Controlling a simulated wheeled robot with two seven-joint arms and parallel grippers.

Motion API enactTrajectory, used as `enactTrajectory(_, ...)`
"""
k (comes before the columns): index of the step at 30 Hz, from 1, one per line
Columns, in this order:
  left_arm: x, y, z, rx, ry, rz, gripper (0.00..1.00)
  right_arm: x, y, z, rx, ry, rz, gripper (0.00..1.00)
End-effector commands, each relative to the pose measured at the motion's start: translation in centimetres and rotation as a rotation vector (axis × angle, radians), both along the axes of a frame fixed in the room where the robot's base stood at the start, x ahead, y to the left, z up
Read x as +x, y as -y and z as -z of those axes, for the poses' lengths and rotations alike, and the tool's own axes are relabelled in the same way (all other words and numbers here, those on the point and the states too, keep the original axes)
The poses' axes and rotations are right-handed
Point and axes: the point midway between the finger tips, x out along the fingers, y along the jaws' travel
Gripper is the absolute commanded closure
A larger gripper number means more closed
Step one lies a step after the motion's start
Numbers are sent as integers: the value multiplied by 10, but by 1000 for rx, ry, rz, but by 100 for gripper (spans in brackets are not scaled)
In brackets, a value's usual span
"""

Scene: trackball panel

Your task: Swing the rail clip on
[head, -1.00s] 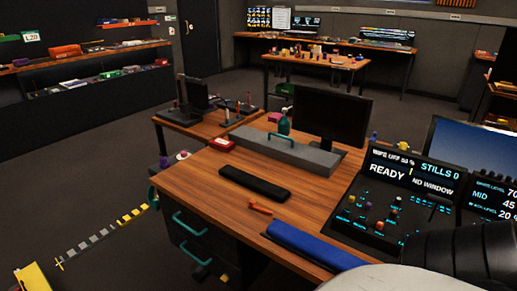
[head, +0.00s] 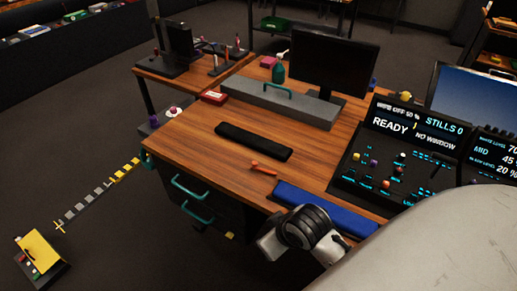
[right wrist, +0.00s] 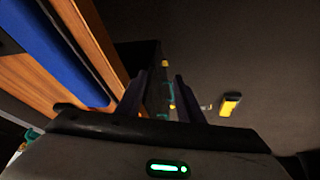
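I cannot tell for certain which object is the rail clip. A small orange-red piece (head: 263,168) lies on the wooden desk (head: 190,145), between a black bar (head: 253,141) and a blue pad (head: 318,207). The control panel with lit labels and coloured knobs (head: 385,175) stands at the desk's right. My right arm's wrist is in front of the desk's near edge, by the blue pad. In the right wrist view the two dark fingers of my right gripper (right wrist: 161,90) are apart with nothing between them. My left gripper is out of view.
A grey case with a teal handle (head: 283,103), a monitor (head: 332,62) and a teal bottle (head: 279,72) stand at the back of the desk. Drawers with teal handles (head: 193,187) are below. A yellow-topped box (head: 38,254) is on the open floor at left.

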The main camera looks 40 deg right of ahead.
Motion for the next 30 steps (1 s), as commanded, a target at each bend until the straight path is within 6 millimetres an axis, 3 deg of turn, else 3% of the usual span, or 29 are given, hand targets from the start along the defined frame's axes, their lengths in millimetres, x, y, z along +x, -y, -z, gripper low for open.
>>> enactTrajectory(1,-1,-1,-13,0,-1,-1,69,12,14,-33,-16,-16,35,66)
enactTrajectory(3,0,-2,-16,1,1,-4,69,30,33,-55,-29,-51,93,66)
enactTrajectory(12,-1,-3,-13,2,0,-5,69,131,84,-111,36,-54,268,66)
enactTrajectory(17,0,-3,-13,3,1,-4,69,158,92,-133,80,-51,303,66)
enactTrajectory(23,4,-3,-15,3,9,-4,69,168,95,-129,94,-55,312,66)
enactTrajectory(30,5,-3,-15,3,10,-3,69,184,98,-90,92,-56,312,66)
